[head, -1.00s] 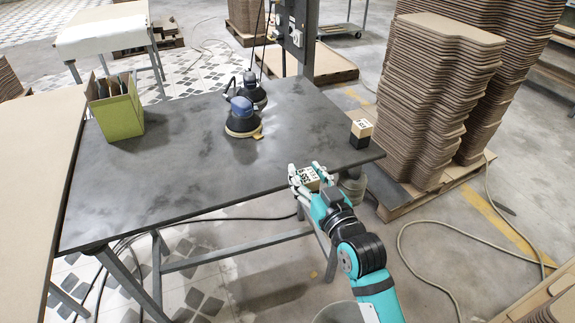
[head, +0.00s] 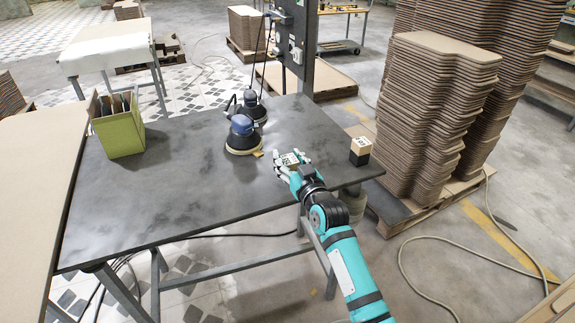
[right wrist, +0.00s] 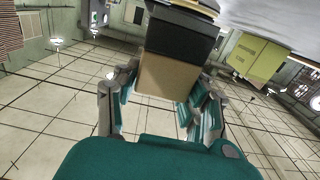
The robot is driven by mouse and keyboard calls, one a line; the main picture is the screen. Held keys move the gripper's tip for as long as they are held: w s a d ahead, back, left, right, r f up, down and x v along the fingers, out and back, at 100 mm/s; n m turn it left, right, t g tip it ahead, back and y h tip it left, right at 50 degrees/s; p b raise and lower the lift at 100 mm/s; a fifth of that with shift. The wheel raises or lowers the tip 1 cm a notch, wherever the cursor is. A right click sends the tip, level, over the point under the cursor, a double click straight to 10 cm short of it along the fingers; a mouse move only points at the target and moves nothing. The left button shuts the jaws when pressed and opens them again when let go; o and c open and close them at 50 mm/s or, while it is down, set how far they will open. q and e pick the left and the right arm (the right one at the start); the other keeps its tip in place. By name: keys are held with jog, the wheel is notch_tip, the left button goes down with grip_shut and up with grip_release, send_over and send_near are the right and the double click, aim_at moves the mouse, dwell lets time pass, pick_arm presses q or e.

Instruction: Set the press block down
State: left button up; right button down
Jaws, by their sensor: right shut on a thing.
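The press block (head: 289,159), tan with a dark printed mark, is in my right gripper (head: 291,164). In the right wrist view the block (right wrist: 167,76) shows a tan part near the palm and a black part beyond it. The fingers (right wrist: 160,100) are shut on its sides. In the head view, the gripper and block are over the grey table (head: 190,185), inside its front edge. I cannot tell whether the block's underside touches the top. My left gripper is not in view.
A similar tan and black block (head: 360,152) stands at the table's right corner. Two sanders (head: 243,135) stand behind my gripper. A green box (head: 120,134) is at the far left. Stacked curved boards (head: 440,115) rise beyond the right edge. The table's left middle is clear.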

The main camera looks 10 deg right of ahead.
aim_at(288, 164)
jog(key=shift+w+r, duration=0.25)
jog(key=shift+w, duration=0.5)
notch_tip(288, 164, down, 2)
jog(key=shift+f+p, duration=0.25)
jog(key=shift+p, duration=0.1)
jog(key=shift+f, duration=0.35)
jog(key=shift+f, duration=0.1)
jog(key=c, duration=1.2)
grip_release()
jog(key=shift+f, duration=0.3)
jog(key=o, duration=0.5)
jog(key=shift+s+r, duration=0.1)
